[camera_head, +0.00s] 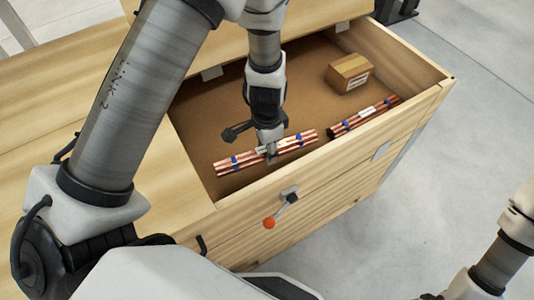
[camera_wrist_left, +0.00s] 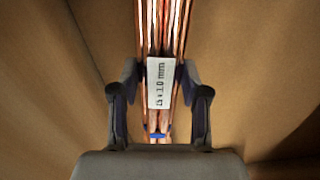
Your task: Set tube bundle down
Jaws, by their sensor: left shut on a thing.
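A copper tube bundle (camera_head: 228,162) with blue ties and a white label is inside the open wooden crate, near its front wall. My left gripper (camera_head: 271,155) is shut on the bundle around its label. The left wrist view shows the bundle (camera_wrist_left: 166,28) running between the two fingers of the gripper (camera_wrist_left: 158,95), with the label reading "15 x 1.0 mm". A second tube bundle (camera_head: 350,122) lies to the right on the crate floor. I cannot tell whether the held bundle touches the floor. My right gripper is not in view.
The wooden crate (camera_head: 400,60) has a brown floor and raised walls around the bundles. A small cardboard box (camera_head: 348,72) stands at the back right inside. A latch with an orange knob (camera_head: 269,223) sticks out of the front wall. The floor left of the box is clear.

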